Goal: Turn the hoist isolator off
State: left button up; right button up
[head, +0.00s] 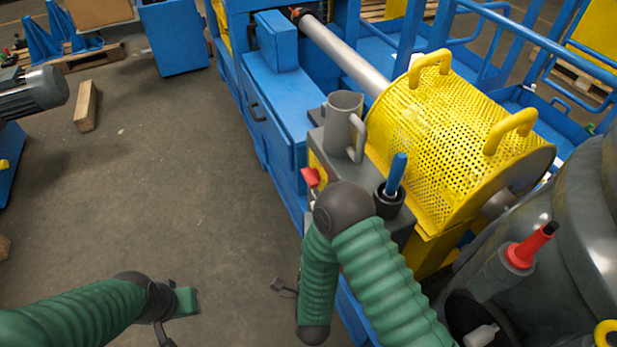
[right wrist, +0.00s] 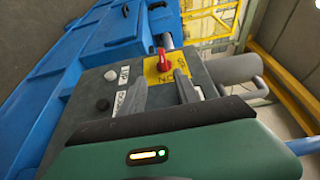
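The hoist isolator is a red rotary handle (right wrist: 163,62) on a yellow plate (right wrist: 177,75) on a grey control box (right wrist: 90,118). Its plate lettering is too small to read surely. In the head view the red handle (head: 311,177) sticks out on the box's left side, above my right forearm. My right gripper (right wrist: 162,92) is open and empty, its dark fingers pointing toward the handle from below in the wrist view, apart from it. In the head view only a small dark part of it shows (head: 284,287). My left gripper (head: 164,334) is partly cut off at the bottom left.
The grey box also has a white button (right wrist: 110,75) and a black one (right wrist: 102,104). A grey jug (head: 340,122) and a blue-handled tool in a black cup (head: 391,190) stand on top. A yellow mesh guard (head: 440,140) is to the right. Open floor (head: 190,180) lies left.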

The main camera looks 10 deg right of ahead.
jog(key=w+p, duration=0.2)
jog(key=p, duration=0.1)
send_near(309, 178)
jog(key=w+d+f, duration=0.1)
jog(key=w+d, duration=0.1)
jog(key=w, duration=0.6)
jog(key=w+b, duration=0.1)
jog(key=w, duration=0.1)
jog(key=shift+w+a, duration=0.2)
jog(key=shift+a, duration=0.05)
jog(key=shift+w+d, duration=0.2)
jog(key=shift+d+f, duration=0.1)
jog(key=shift+d, duration=0.2)
jog(key=shift+c, duration=0.5)
jog(key=shift+a, duration=0.3)
grip_shut()
